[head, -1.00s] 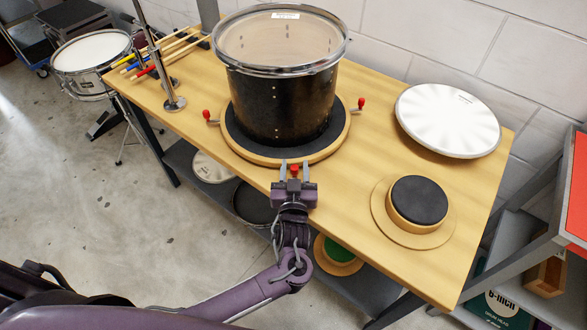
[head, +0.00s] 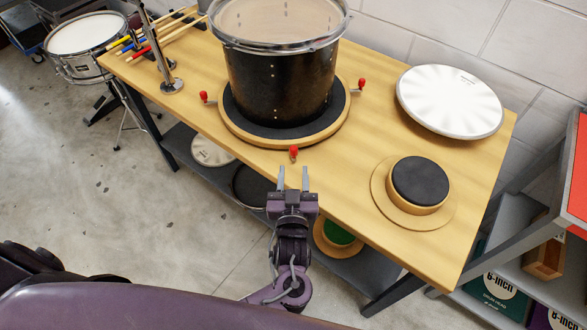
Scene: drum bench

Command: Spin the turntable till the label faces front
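The turntable (head: 240,131) is a round wooden disc with a black top on the bench. Red-tipped pegs stick out of its rim: one at the left (head: 204,97), one at the right (head: 361,84) and one at the front (head: 293,153). A black drum (head: 285,85) with a clear head and metal hoop stands on it; its top edge is cut off, and no label shows on the visible side.
A white drum head (head: 450,101) lies at the bench's right, behind a round black-topped pad (head: 420,181). Sticks (head: 155,47) and a metal stand (head: 171,85) are at the left. The bench (head: 340,190) is clear at the front. A shelf is below.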

